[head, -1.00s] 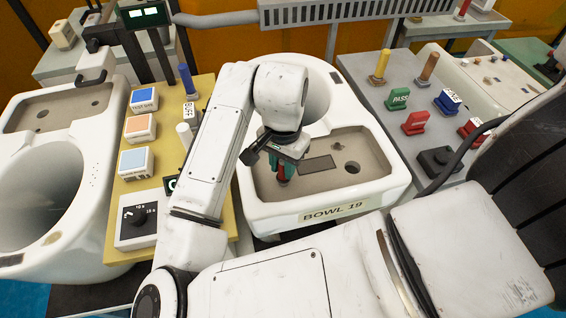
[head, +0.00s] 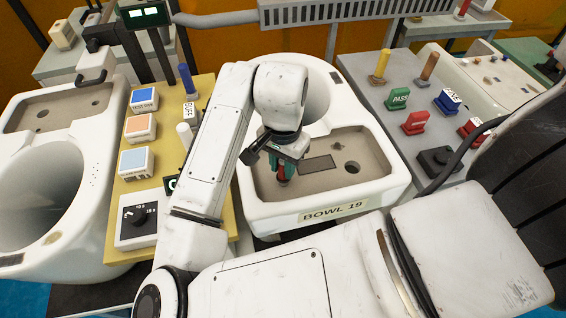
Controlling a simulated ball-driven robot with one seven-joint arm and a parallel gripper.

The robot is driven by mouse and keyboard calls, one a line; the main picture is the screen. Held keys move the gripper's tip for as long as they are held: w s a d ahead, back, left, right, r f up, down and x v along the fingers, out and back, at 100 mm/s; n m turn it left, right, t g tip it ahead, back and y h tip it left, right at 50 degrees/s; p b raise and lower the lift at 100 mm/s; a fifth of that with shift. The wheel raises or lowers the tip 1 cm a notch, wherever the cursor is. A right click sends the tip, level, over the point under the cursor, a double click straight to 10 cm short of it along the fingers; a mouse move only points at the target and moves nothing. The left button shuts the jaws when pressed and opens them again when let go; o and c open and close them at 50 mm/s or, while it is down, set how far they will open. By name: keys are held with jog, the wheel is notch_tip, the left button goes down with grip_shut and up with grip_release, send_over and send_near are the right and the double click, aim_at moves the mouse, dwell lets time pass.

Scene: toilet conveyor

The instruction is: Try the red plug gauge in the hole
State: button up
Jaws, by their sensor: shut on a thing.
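My gripper (head: 281,169), with teal fingers, points down over the left part of the sunken grey deck (head: 318,184) of the white toilet bowl labelled BOWL 19 (head: 333,211). It is shut on the red plug gauge (head: 282,182), of which only a small red part shows below the fingers. A round dark hole (head: 352,167) is open in the deck to the right, with nothing in it. A hole under the gauge, if there is one, is hidden, so I cannot tell whether the gauge is inserted or above the deck.
A yellow panel (head: 120,213) with buttons and a dial stands left of the bowl. A grey table (head: 378,98) at the right holds yellow and brown plug gauges (head: 380,66), several stamps and a black pad (head: 440,160). Another bowl (head: 50,190) stands far left.

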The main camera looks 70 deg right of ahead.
jog(key=shift+r+p, duration=1.15)
jog(key=shift+r, duration=0.25)
